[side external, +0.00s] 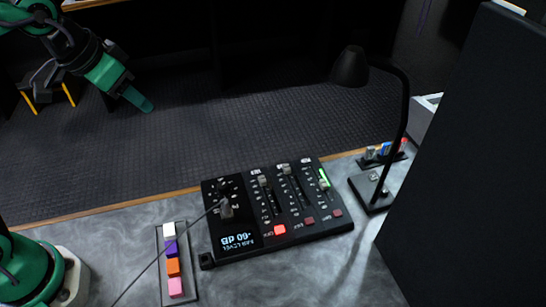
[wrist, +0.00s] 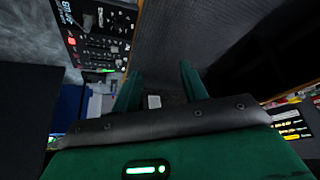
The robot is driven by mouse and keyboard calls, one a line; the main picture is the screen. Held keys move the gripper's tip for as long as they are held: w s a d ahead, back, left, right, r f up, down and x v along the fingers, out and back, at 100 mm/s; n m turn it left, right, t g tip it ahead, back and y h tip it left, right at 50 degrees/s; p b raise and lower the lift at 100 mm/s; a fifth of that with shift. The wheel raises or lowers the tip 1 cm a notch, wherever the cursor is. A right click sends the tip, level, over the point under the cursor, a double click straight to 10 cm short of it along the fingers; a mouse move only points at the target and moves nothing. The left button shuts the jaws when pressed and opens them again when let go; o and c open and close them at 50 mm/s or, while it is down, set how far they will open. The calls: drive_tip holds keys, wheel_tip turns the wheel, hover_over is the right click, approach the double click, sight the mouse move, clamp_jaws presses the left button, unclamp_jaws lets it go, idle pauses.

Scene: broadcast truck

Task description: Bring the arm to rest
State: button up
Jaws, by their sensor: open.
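My gripper (side external: 138,98) is at the upper left of the side external view, raised over the dark floor beyond the desk's back edge. It is green and well apart from everything on the desk. In the wrist view my gripper (wrist: 160,86) shows two green fingers spread apart with nothing between them. A green light glows on its body. In the side view only one finger can be made out clearly.
A black mixer panel (side external: 262,250) with faders and a lit display sits on the grey desk (side external: 335,270). Left of it is a tray (side external: 164,240) of coloured blocks. A black lamp (side external: 404,110) and a large dark panel (side external: 470,170) stand right.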

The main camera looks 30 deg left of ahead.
drive_tip(key=s+a+f+n+y, duration=0.1)
drive_tip(key=s+a+n, duration=0.1)
drive_tip(key=s+a, duration=0.3)
drive_tip(key=shift+s+a+f, duration=0.4)
drive_tip(key=shift+s, duration=1.8)
